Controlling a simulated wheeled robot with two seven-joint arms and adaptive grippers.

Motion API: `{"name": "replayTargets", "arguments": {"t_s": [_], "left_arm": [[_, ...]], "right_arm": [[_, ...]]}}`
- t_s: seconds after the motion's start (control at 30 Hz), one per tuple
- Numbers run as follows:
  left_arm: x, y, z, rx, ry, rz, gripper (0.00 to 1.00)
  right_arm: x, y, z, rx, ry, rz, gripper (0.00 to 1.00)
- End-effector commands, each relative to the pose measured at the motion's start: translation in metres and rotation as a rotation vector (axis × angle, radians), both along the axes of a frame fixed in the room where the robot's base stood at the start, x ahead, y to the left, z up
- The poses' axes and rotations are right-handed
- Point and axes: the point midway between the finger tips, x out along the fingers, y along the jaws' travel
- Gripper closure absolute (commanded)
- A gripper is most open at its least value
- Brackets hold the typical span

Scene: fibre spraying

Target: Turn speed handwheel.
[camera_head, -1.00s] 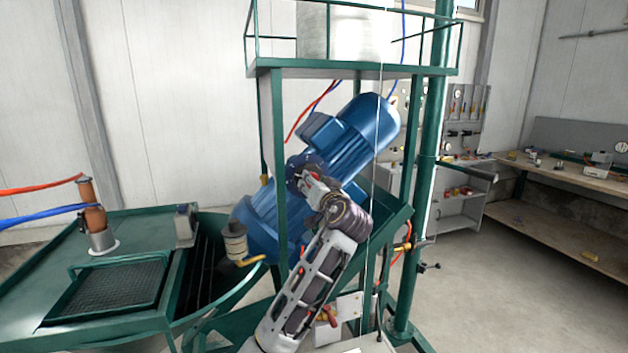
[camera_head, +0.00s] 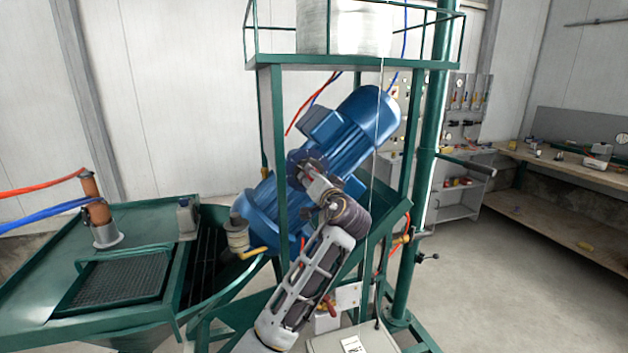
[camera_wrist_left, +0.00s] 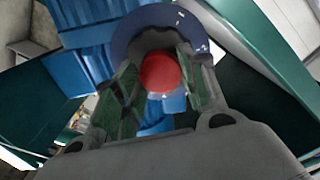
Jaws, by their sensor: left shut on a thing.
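The speed handwheel is a dark blue rim (camera_wrist_left: 128,38) with a round red knob or hub (camera_wrist_left: 160,73) in the left wrist view. My left gripper (camera_wrist_left: 160,92) has one green-padded finger on each side of the red part and is shut on the handwheel. In the head view my left gripper (camera_head: 309,170) is at the near side of the blue motor (camera_head: 352,135), inside the green frame. The wheel is mostly hidden there by my wrist. My right gripper is not in view.
Green frame posts (camera_head: 272,150) stand close on both sides of my arm. A green tank (camera_head: 100,265) with a grate lies to the left. A small valve with a yellow handle (camera_head: 254,252) is near the motor's lower end. A workbench (camera_head: 570,172) stands at the far right.

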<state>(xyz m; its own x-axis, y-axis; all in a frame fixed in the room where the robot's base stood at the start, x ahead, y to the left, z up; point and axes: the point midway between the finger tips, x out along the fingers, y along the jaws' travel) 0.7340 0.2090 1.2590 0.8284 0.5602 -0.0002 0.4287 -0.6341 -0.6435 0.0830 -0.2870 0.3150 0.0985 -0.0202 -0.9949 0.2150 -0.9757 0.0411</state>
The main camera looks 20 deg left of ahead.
Motion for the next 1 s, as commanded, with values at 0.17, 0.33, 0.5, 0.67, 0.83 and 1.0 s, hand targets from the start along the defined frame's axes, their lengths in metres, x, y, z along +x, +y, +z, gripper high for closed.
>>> {"name": "replayTargets", "arguments": {"t_s": [0.17, 0.33, 0.5, 0.67, 0.83, 1.0], "left_arm": [[0.0, -0.001, 0.0, 0.0, -0.001, -0.001, 0.41], [0.0, 0.0, 0.0, 0.0, -0.001, -0.001, 0.37], [0.0, 0.0, 0.0, -0.001, -0.001, 0.0, 0.37], [-0.003, -0.003, 0.0, -0.001, 0.0, -0.001, 0.37], [-0.013, -0.01, -0.001, -0.002, 0.0, -0.003, 0.37], [-0.03, -0.021, -0.001, -0.002, 0.001, -0.002, 0.37]], "right_arm": [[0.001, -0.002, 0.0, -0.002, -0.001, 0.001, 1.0], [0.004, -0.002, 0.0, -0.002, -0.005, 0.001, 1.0], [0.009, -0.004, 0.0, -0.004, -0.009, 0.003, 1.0], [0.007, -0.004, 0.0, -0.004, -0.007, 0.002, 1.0], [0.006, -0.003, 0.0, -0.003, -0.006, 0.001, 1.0], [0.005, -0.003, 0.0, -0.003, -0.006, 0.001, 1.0]]}}
